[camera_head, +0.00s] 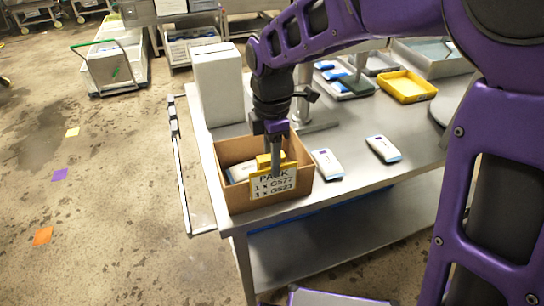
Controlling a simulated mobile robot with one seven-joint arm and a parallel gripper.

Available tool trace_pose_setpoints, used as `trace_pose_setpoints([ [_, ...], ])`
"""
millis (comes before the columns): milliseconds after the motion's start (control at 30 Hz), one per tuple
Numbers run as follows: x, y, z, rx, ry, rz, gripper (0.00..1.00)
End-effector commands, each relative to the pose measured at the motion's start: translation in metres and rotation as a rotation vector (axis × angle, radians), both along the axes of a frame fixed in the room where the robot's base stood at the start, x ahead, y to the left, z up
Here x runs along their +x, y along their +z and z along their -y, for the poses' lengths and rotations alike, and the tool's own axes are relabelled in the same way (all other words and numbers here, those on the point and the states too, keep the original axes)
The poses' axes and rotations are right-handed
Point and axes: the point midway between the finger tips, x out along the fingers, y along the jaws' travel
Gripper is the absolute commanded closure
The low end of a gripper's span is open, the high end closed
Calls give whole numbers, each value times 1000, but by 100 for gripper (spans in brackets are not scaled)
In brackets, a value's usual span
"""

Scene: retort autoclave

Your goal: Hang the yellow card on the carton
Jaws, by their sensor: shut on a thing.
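The yellow card (273,184) has a yellow top edge and a pale face printed "PACK" with two lines of item codes. It stands nearly upright at the front wall of the open brown carton (226,188), overlapping its rim in the head view. I cannot tell whether it is hooked over the rim or just in front of it. My gripper (275,168) points down over the carton, shut on the card's upper part. A white pack (240,172) lies inside the carton, partly hidden. The fingertips are partly hidden against the card.
The carton stands at the front left corner of a steel table (350,195). A tall white box (218,85) stands behind it. Two white packs (327,164) (383,149) lie to the right. A yellow tray (407,87) is further back.

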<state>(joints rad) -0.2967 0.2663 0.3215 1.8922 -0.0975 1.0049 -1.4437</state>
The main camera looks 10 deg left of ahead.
Motion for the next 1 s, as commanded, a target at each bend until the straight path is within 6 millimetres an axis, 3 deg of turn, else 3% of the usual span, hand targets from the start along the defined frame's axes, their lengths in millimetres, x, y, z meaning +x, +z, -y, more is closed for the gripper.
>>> trace_pose_setpoints([
  [1000,0,-21,0,-1,0,-1,100],
])
